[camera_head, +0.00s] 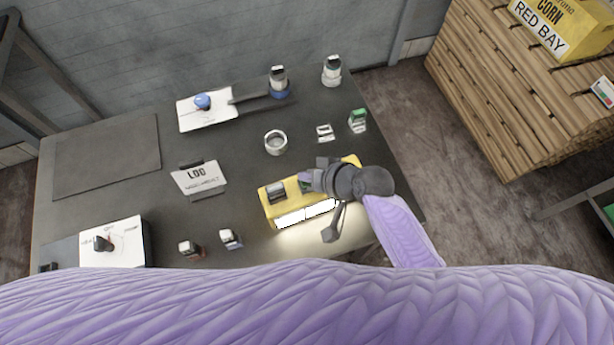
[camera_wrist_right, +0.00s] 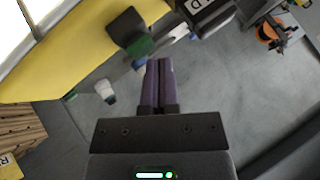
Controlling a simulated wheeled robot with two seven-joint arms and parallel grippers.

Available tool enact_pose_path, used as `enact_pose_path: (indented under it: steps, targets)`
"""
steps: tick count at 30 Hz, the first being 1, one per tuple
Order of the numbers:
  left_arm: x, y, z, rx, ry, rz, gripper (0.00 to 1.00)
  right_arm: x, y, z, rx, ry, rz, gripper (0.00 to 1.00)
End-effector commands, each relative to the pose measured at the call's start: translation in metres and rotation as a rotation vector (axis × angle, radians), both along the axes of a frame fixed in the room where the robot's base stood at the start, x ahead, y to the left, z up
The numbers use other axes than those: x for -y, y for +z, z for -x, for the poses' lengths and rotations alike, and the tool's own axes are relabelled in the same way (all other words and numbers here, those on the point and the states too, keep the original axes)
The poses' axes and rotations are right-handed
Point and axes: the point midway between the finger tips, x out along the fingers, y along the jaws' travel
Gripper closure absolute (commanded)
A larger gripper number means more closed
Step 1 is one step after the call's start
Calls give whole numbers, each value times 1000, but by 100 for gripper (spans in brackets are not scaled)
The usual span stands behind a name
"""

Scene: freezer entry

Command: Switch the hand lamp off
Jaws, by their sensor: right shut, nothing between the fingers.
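The yellow hand lamp (camera_head: 266,208) lies on the dark table, its long panel (camera_head: 307,214) bright white and lighting the table in front. My right gripper (camera_head: 312,181) is over the lamp's right half, shut and empty. In the right wrist view the lamp's yellow body (camera_wrist_right: 75,62) fills the upper left. A dark block with a green side (camera_wrist_right: 132,36) stands on it, just beyond my shut fingertips (camera_wrist_right: 158,62); I cannot tell whether they touch. Another dark block (camera_head: 276,192) sits on the lamp's left half. My left gripper is not in view.
Several stamps stand on the table, including two (camera_head: 230,238) left of the lamp. A grey ring (camera_head: 276,142) and a LOO sign (camera_head: 198,178) lie behind it. A grey tool-like part (camera_head: 335,226) is at the lamp's front right. A wooden crate (camera_head: 510,100) stands right.

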Motion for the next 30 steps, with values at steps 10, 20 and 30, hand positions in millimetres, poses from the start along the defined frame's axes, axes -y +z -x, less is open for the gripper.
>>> enact_pose_path:
  steps: [10,20,30]
  targets:
    - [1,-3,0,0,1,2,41,0,-4,0,0,0,0,100]
    - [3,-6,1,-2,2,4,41,0,-8,0,0,0,0,100]
    - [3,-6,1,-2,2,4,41,0,-9,0,0,0,0,100]
